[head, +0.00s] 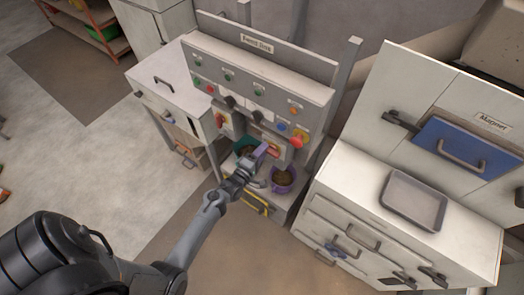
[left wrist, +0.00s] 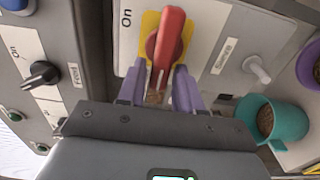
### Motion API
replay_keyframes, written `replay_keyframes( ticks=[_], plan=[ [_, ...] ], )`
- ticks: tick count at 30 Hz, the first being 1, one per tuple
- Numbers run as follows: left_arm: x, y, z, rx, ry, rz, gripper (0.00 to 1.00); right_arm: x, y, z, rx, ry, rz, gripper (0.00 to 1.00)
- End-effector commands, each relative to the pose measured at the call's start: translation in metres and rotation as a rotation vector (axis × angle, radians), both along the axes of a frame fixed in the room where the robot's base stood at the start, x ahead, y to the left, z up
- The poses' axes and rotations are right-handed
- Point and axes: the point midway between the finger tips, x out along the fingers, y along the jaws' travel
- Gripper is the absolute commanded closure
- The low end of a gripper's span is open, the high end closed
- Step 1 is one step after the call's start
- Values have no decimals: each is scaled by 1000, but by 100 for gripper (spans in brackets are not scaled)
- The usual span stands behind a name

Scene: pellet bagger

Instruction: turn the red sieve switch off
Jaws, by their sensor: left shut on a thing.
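The red sieve switch (left wrist: 171,35) is a red lever on a yellow plate, beside a label that reads like "Sieve". The word "On" is printed near the lever's left side in the left wrist view. My left gripper (left wrist: 158,90) has purple fingers, one on each side of the lever's lower end, and is shut on it. The lever's tip between the fingers is partly hidden. My right gripper is not in view.
A teal cup (left wrist: 289,122) and a purple cup (head: 284,181), both with pellets, stand close by the gripper. A black feed knob (left wrist: 43,74) is to the left in the wrist view. A white cabinet with a grey tray (head: 414,200) stands at right.

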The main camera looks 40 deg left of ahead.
Motion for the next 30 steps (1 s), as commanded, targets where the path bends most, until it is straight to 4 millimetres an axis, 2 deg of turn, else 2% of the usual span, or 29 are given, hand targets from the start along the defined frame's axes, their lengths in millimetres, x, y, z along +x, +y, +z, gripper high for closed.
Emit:
replay_keyframes(
  ticks=[10, 11, 13, 23, 26, 30],
  plan=[
    [0, -2, -2, -5, 4, -2, 96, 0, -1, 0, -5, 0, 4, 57],
    [0, -2, -2, -4, 5, -2, 64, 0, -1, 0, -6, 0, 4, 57],
    [0, -2, -2, -4, 5, -2, 53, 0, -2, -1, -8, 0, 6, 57],
    [-1, -1, -1, -2, 1, -1, 53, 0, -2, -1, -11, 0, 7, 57],
    [-7, -2, -1, -2, 2, 0, 53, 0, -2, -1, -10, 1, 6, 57],
    [-25, -4, -2, -3, 4, 0, 53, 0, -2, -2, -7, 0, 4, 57]
  ],
)
